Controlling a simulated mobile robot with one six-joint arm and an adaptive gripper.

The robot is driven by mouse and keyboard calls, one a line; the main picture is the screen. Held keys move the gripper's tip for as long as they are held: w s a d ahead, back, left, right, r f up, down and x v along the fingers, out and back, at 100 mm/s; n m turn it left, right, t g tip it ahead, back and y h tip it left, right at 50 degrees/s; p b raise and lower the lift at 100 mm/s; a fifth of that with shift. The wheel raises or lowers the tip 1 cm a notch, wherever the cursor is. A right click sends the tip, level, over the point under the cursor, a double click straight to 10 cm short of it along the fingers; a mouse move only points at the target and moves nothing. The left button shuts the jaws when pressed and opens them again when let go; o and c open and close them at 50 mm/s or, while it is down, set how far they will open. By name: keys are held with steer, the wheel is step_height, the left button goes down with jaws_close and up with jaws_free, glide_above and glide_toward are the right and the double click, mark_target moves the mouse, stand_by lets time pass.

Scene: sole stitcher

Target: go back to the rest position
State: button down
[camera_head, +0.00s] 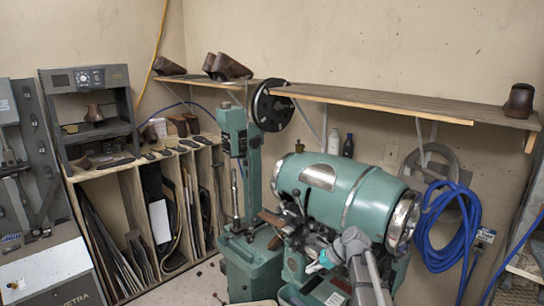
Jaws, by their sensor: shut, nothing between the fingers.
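My grey arm rises from the bottom edge in front of the green stitching machine (345,190). Its wrist bends left, low in front of the machine's round body.
A blue hose (447,225) hangs at right. A wooden rack (135,200) and grey cabinet (50,270) stand at left. Little free floor shows.

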steer(key=s+d+f+n+g+h+b, duration=0.2)
steer(key=s+d+f+n+h+b, duration=0.2)
steer(key=s+f+n+h+b, duration=0.4)
steer(key=s+f+n+b, duration=0.5)
steer(key=s+f+n, duration=0.5)
steer(key=s+n, duration=0.1)
steer(key=shift+s+f+n, duration=0.15)
steer(key=shift+f+n, duration=0.15)
steer(key=shift+f, duration=0.1)
steer(key=shift+d, duration=0.1)
